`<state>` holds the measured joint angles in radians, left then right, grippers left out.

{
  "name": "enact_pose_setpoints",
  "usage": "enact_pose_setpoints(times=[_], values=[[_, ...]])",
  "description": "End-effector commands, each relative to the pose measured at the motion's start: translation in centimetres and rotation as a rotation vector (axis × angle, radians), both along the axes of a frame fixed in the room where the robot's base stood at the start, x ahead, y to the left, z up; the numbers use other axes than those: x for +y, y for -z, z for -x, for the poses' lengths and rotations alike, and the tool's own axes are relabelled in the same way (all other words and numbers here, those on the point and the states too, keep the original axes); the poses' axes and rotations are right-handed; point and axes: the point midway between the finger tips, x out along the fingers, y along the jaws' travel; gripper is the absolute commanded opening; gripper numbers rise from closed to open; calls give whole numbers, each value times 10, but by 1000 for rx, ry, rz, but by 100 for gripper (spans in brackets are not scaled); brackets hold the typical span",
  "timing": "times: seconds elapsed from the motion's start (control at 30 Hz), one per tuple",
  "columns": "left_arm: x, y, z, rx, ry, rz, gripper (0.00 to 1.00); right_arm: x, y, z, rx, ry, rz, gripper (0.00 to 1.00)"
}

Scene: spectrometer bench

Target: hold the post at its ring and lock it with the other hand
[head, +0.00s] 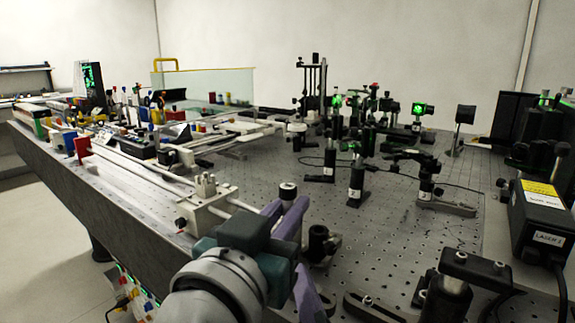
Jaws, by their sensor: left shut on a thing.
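The post (288,191) stands near the middle of the bench's front part, with a dark cap and a paler band beneath it. My left gripper (284,215) has teal housing and purple fingers and is shut on the post just below this cap. The fingers hide the post's lower part, and I cannot make out its ring or lock.
A black post holder (320,243) stands close to the right of the fingers. A rail with a white carriage (207,203) lies to the left. A black clamp assembly (455,285) and a laser box (541,220) are at right. Bare breadboard (400,245) lies between.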

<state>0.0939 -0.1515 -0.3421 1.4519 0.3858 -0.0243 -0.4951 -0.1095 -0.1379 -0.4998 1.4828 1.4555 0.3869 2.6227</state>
Motion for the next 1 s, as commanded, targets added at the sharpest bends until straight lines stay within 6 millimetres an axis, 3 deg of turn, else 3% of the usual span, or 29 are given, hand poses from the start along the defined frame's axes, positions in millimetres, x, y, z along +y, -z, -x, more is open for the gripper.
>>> enact_pose_setpoints(times=[0.17, 0.57, 0.97, 1.0], values=[[1, 0, 0, -1, -2, -1, 0, -2, -1, 8, -1, 3, 1, 0], [1, 0, 0, -2, -3, -2, 0, 2, -2, 55, -4, 6, 1, 0], [1, 0, 0, -2, -3, -2, 0, 2, -3, 58, -8, 7, 0, 0], [1, 0, 0, -2, -3, -2, 17, 2, -3, 58, -7, 8, 0, 0]])
